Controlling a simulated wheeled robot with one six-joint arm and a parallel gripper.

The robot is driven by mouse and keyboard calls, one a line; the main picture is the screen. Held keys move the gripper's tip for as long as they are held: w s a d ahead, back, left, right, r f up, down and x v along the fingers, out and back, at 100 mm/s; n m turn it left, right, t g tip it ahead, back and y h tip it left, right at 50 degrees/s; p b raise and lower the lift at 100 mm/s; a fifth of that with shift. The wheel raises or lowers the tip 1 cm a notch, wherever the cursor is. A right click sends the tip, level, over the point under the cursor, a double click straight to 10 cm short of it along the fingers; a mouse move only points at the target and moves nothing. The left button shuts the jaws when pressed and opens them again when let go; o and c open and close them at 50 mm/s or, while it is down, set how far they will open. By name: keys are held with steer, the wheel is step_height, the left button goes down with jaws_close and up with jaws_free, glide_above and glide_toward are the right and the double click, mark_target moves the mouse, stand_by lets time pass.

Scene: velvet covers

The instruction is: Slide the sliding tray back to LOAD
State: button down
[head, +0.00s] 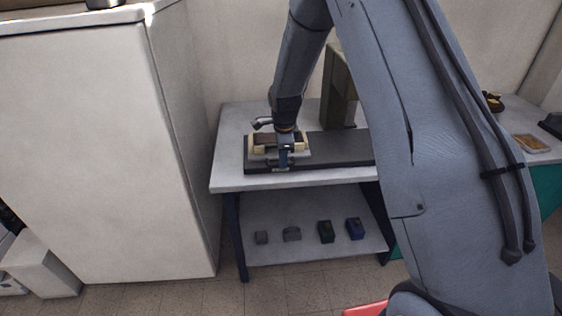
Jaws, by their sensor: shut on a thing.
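The sliding tray (302,155) is a pale plate carrying a cream-rimmed box with a dark inside. It sits at the left end of a long dark rail (345,148) on the white table (228,150). My gripper (285,152) reaches down from above at the tray's front side and is shut on the tray. The exact contact is small and partly covered by the gripper. No LOAD marking can be read. The right end of the rail is hidden behind my arm.
A tall olive-grey block (339,90) stands behind the rail. The lower shelf (290,248) holds several small blocks. A large white cabinet (90,150) stands at the left. Another table (540,155) with small items is at the right.

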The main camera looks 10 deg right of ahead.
steer(key=shift+a, duration=0.25)
steer(key=c, duration=1.8)
jaws_free()
steer(key=shift+a, duration=0.25)
steer(key=shift+d, duration=0.15)
steer(key=shift+r, duration=0.35)
steer(key=shift+s+r+b, duration=0.25)
steer(key=shift+r+b, duration=0.1)
steer(key=shift+r, duration=0.8)
steer(key=shift+s+r+b, duration=0.2)
steer(key=shift+r+b, duration=0.2)
steer(key=shift+r, duration=0.8)
steer(key=shift+s+r+b, duration=0.25)
steer(key=shift+r+b, duration=0.1)
steer(key=shift+r, duration=0.8)
